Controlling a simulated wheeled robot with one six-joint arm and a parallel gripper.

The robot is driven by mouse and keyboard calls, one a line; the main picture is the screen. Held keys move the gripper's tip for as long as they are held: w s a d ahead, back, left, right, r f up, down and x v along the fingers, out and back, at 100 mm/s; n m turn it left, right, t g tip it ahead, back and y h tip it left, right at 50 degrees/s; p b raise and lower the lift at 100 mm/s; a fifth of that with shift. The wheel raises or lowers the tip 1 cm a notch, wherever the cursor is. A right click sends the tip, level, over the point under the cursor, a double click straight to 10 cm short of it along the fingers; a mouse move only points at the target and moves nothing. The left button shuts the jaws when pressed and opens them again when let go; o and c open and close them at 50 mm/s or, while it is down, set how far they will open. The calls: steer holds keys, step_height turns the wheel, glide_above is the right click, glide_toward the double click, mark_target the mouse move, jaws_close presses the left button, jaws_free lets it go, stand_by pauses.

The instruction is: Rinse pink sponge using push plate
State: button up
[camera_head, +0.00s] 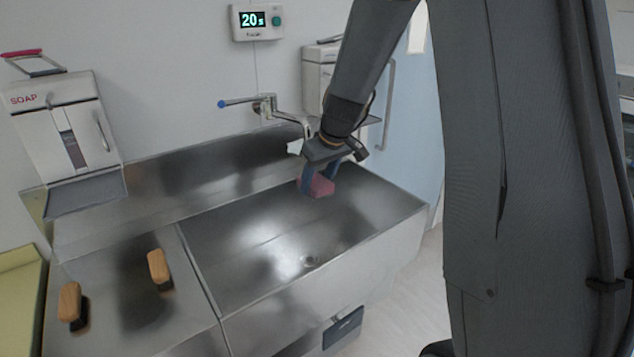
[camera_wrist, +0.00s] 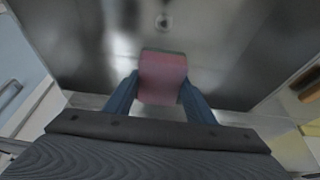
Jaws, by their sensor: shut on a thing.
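The pink sponge (camera_head: 318,187) is held between the fingers of my gripper (camera_head: 319,179), above the steel sink basin (camera_head: 262,245). In the wrist view the sponge (camera_wrist: 162,80) sits between the two blue fingers of my gripper (camera_wrist: 160,98), with a darker layer along its far edge. The tap (camera_head: 268,106) with a blue-tipped lever is on the wall behind the basin, and its spout end is close to my gripper. I cannot tell whether water is running. A dark push plate (camera_head: 343,328) is low on the sink's front, below the basin.
Two wooden brushes (camera_head: 160,270) lie on the left drainboard (camera_head: 115,310). A soap dispenser (camera_head: 68,135) hangs on the left wall. A timer (camera_head: 257,21) reading 20 s is above the tap. A drain (camera_wrist: 163,22) is in the basin floor, which is otherwise clear.

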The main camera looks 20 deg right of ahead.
steer(key=shift+s+a, duration=0.65)
steer(key=shift+s, duration=0.55)
steer(key=shift+s+a, duration=0.6)
steer(key=shift+s, duration=0.55)
steer(key=shift+s+a, duration=0.65)
steer(key=shift+s, duration=0.55)
steer(key=s+a+r+p, duration=0.2)
steer(key=s+r+p, duration=0.1)
steer(key=s+r, duration=0.1)
steer(key=shift+s+a, duration=0.2)
